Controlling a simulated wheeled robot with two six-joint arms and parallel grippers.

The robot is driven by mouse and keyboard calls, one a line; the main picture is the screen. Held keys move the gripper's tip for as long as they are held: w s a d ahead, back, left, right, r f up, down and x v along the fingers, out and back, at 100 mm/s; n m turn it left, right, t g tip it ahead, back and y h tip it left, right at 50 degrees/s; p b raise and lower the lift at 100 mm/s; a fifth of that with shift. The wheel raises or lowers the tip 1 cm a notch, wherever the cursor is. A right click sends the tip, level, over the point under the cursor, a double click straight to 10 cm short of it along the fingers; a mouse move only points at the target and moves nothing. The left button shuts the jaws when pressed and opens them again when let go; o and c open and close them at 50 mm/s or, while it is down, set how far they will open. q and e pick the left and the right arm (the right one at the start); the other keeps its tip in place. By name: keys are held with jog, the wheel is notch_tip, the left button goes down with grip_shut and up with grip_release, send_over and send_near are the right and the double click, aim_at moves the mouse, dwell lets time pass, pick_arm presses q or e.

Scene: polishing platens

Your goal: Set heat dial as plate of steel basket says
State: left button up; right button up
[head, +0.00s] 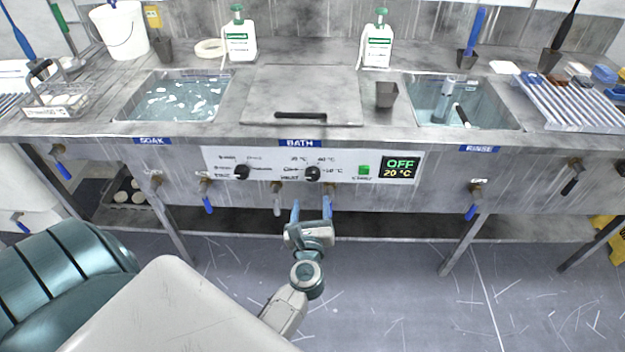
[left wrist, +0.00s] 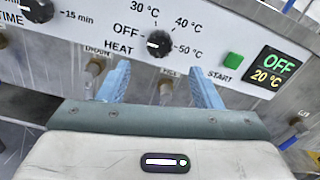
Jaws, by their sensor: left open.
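The heat dial (head: 312,173) is a black knob on the white control panel under the BATH label. In the left wrist view the heat dial (left wrist: 159,44) has marks OFF, 30, 40 and 50 °C around it. The display (head: 400,168) reads OFF and 20 °C. My left gripper (head: 312,206) is open and empty, just below and in front of the heat dial; its blue fingers (left wrist: 158,84) point at the panel. The steel basket (head: 60,100) stands at the far left with a white plate (head: 58,112) on its front, too small to read. My right gripper is not in view.
A time dial (head: 242,172) sits left of the heat dial, and a green start button (head: 364,170) sits right. Valve handles, one of them grey (head: 277,204), hang below the panel. The bath lid (head: 302,92) is closed between the soak sink (head: 130,112) and rinse sink (head: 512,118).

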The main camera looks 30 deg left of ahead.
aim_at(312, 177)
pick_arm(q)
jog(key=p+x, duration=0.1)
jog(key=x, duration=0.8)
jog(key=shift+w+a+p, duration=0.15)
jog(key=shift+w+p, duration=0.2)
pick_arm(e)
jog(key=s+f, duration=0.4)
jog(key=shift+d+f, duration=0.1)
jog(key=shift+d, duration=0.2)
pick_arm(q)
jog(key=c, duration=1)
